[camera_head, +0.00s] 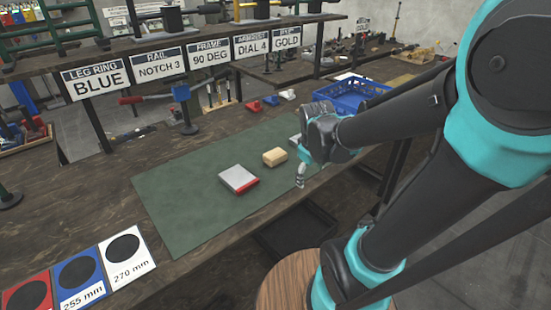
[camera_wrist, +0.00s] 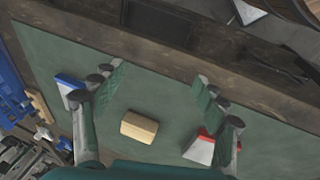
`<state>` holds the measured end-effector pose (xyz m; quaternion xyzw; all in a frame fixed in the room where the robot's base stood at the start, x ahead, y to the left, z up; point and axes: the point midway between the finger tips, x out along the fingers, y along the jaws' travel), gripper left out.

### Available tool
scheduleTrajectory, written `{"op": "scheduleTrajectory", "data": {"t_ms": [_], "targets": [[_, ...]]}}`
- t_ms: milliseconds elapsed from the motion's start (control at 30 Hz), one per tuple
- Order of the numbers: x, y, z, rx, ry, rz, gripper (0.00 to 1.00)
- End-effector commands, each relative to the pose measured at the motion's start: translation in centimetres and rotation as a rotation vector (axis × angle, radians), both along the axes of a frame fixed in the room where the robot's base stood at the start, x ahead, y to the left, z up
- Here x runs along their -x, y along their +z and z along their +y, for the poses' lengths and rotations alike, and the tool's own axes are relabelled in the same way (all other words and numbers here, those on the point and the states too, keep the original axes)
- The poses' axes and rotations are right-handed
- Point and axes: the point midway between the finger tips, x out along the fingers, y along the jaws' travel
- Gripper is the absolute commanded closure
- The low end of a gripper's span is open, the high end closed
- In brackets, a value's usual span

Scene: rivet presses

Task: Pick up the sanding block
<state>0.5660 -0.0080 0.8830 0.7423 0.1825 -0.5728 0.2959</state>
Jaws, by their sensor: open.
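A tan, rounded block (camera_head: 275,156), which I take for the sanding block, lies on the green mat (camera_head: 185,195). In the wrist view the block (camera_wrist: 139,126) shows whole, below the line between the fingertips and nearer the left finger. My gripper (camera_head: 301,172) is open and empty, to the right of the block in the head view. In the wrist view my gripper (camera_wrist: 158,88) has its two fingers spread wide, with bare mat between the tips. Nothing touches the block.
A white-grey item with a red edge (camera_head: 238,180) lies left of the block; my right finger partly covers it in the wrist view. A blue-and-white item (camera_wrist: 68,84) lies by my left finger. A blue crate (camera_head: 350,95) stands behind. The mat's left part is clear.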

Motion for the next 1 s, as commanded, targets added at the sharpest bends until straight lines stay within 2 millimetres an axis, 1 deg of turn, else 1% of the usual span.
{"op": "scheduleTrajectory", "data": {"t_ms": [33,100,167,200,300,433,500,567,667,767,1000], "targets": [[-2.0,1.4,1.5,0.061,0.150,0.026,0.28],[-4.3,3.1,3.3,0.150,0.359,0.066,0.28],[-6.1,4.6,5.1,0.225,0.539,0.102,0.28],[-7.2,5.5,6.3,0.274,0.657,0.127,0.28],[-9.6,7.8,9.5,0.385,0.928,0.191,0.28],[-11.6,10.0,13.0,0.497,1.201,0.261,0.28],[-12.2,10.8,14.3,0.535,1.301,0.290,0.28],[-12.6,11.3,15.0,0.559,1.359,0.307,0.28],[-12.9,11.4,15.6,0.578,1.408,0.323,0.28],[-13.2,10.5,15.3,0.581,1.417,0.326,0.28],[-14.2,6.2,13.8,0.579,1.412,0.325,0.28]]}}
